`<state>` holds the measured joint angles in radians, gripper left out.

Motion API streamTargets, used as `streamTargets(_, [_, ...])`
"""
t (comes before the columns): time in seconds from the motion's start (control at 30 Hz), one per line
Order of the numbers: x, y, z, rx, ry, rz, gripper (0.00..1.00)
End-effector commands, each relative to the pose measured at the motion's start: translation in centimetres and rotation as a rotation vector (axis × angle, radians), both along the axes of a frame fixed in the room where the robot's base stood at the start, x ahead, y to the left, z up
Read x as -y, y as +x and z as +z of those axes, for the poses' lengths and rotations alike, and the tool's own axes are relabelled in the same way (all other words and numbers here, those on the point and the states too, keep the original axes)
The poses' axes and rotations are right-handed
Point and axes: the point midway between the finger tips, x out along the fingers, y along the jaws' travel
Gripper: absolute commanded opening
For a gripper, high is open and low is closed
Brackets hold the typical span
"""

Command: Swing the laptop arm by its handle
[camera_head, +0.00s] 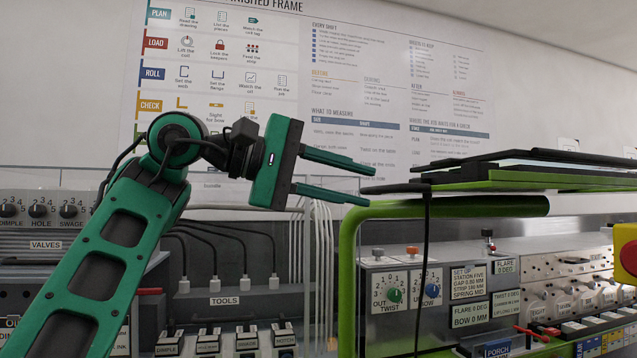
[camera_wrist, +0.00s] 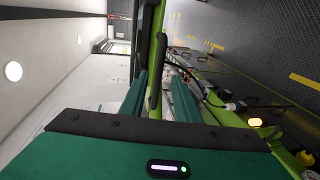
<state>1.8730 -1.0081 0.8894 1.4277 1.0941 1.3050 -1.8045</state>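The laptop arm is a bright green tube (camera_head: 350,270) that rises and bends to the right under a green tray. A dark, flat laptop (camera_head: 540,158) lies on the tray. A short black bar, apparently the handle (camera_head: 396,188), sticks out to the left of the tray. My gripper (camera_head: 370,186) points right with its two green fingers apart, and the bar's left end is close to the fingertips. In the wrist view the dark bar (camera_wrist: 155,75) shows between the fingertips. I cannot tell whether any finger touches it.
Behind and below is a bench with control panels (camera_head: 400,290), knobs and label plates. A black cable (camera_head: 424,270) hangs below the bar. Thin white cables (camera_head: 322,260) run down behind my gripper. A yellow box with a red button (camera_head: 627,257) is at the right edge.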

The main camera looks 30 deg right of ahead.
Motion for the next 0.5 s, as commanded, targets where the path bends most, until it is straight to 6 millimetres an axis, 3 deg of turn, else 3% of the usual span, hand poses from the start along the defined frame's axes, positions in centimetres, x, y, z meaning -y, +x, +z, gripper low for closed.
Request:
streamTargets(0.23, [-3.7,1.0,0.8,0.003,-0.004,-0.003,0.29])
streamTargets(0.5, [-5.0,1.4,1.0,0.0,0.002,-0.002,0.29])
